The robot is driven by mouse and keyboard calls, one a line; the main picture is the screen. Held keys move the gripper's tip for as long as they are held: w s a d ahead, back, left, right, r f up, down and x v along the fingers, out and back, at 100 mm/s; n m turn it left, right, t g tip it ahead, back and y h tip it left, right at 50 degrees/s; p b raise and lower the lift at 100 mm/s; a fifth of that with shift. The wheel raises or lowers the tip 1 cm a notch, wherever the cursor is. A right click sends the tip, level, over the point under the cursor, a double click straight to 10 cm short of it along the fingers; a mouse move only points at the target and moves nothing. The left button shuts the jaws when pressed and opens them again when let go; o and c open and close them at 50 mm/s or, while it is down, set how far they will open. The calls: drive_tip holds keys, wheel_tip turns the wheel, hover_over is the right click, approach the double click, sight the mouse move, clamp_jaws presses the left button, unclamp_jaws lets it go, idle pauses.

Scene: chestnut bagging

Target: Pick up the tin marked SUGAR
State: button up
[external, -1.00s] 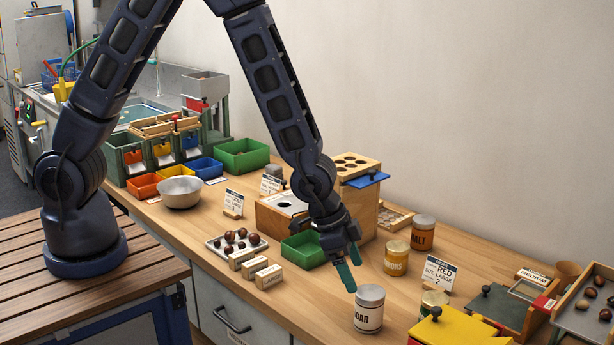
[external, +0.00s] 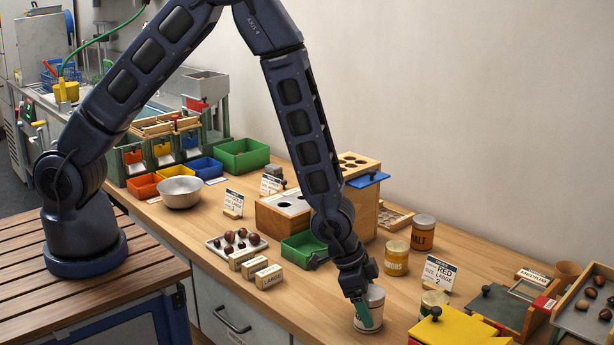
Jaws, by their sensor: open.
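The white SUGAR tin (external: 375,321) with a grey lid stands upright near the front edge of the wooden counter. My gripper (external: 362,311) is open, pointing down at the tin. Its green fingers overlap the tin's upper left part and hide most of the label. I cannot tell whether the fingers are around the tin or only in front of it, nor whether they touch it.
An orange-brown tin (external: 422,233) and a yellow tin (external: 396,258) stand behind. A tin (external: 433,301) and a yellow lidded box (external: 458,328) are close on the right. The counter left of the SUGAR tin is clear.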

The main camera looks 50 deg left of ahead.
drive_tip(key=shift+w+d+f, duration=0.15)
drive_tip(key=shift+f, duration=0.4)
drive_tip(key=c, duration=1.2)
drive_tip(key=shift+r, duration=0.1)
drive_tip(key=shift+c, duration=0.2)
